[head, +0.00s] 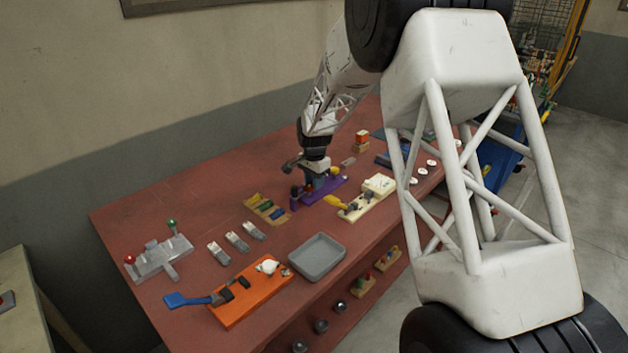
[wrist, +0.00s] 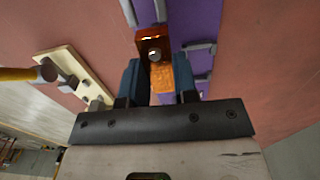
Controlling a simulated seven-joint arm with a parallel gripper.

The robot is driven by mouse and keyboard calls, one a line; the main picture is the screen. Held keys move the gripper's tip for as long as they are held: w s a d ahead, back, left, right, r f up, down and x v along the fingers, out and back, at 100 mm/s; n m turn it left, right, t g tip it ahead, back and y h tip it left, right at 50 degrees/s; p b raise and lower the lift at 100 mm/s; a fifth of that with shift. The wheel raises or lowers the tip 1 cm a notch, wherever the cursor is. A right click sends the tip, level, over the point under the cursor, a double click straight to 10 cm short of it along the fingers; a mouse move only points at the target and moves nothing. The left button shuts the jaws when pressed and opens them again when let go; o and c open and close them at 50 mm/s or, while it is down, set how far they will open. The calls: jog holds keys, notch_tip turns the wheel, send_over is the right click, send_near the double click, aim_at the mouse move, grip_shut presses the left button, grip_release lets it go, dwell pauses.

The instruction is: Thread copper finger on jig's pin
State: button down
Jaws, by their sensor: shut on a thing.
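The copper finger (wrist: 185,75) is an orange-brown metal strip with a darker upturned end in the wrist view. My gripper (wrist: 160,80) is shut on it, with a blue finger on each side. The purple jig (wrist: 189,20) lies beyond and beneath it, with grey bars along its edges. A round grey pin end (wrist: 155,55) shows at the hole in the dark end of the copper finger; I cannot tell how deep the pin sits. In the head view my gripper (head: 314,181) is low over the purple jig (head: 330,190), and the copper finger is mostly hidden.
A cream board (head: 352,212) with a yellow-handled tool stands close on the right. A yellow holder (head: 255,200) with several coloured pieces is on the left. A grey tray (head: 343,252), an orange board (head: 228,318) and a grey fixture (head: 160,258) stand nearer. The far-left tabletop is bare.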

jog(key=shift+f, duration=1.35)
jog(key=c, duration=0.9)
grip_release()
jog(key=shift+r, duration=0.15)
jog(key=shift+o, duration=0.3)
jog(key=shift+w+r, duration=0.1)
jog(key=shift+r, duration=0.45)
jog(key=shift+o, duration=0.2)
notch_tip(320, 180, up, 6)
jog(key=shift+r, duration=0.2)
jog(key=shift+s+d, duration=0.1)
jog(key=shift+s, duration=0.1)
